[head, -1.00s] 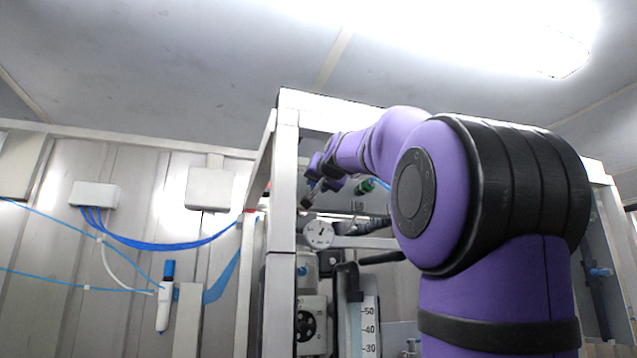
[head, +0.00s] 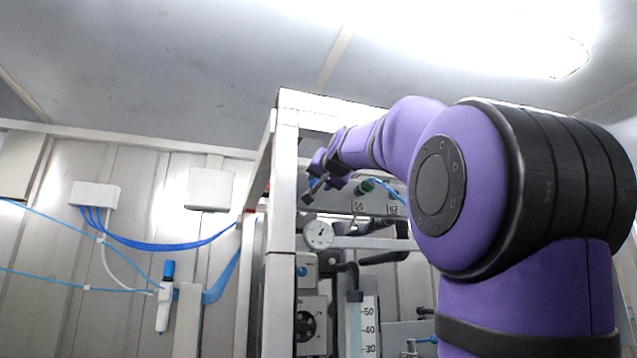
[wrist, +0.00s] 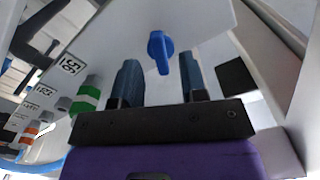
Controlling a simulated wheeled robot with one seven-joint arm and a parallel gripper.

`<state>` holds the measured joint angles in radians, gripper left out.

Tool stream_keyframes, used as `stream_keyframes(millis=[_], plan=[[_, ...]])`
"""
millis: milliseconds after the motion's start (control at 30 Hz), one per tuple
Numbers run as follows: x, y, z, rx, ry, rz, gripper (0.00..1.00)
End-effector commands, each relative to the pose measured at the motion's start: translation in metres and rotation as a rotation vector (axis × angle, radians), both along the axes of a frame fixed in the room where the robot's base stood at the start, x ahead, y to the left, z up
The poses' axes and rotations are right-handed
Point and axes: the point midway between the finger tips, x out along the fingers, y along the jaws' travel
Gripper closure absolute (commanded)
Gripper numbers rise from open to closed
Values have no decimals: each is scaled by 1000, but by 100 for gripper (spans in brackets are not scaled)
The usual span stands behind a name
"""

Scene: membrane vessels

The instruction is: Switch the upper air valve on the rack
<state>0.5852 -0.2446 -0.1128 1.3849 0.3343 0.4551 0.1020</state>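A blue valve handle (wrist: 160,50) sits on a pale panel (wrist: 205,22) in the wrist view, with its grip hanging down. My gripper (wrist: 158,66) is open. Its two dark fingers stand apart on the left and right of the handle in the picture, with a gap on each side. I cannot tell whether the fingertips reach past the handle. In the head view my gripper (head: 310,190) is small, at the upper front of the rack (head: 284,180), and the valve cannot be made out there.
A green-ringed fitting (wrist: 86,95) and an orange-ringed fitting (wrist: 30,132) stand left of the fingers, near number labels. A frame bar (wrist: 275,50) runs along the right. In the head view a pressure gauge (head: 318,235) sits below my gripper.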

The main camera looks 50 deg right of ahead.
Motion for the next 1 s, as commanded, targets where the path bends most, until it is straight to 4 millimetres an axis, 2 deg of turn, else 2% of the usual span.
stream_keyframes(millis=[200,400,567,833,867,1000], plan=[[-37,23,1,-2,-1,-1,61],[-61,37,0,0,-1,0,61],[-70,43,0,0,0,-1,61],[-71,43,0,1,1,0,61],[-71,43,0,1,1,0,63],[-68,39,-7,44,2,8,95]])
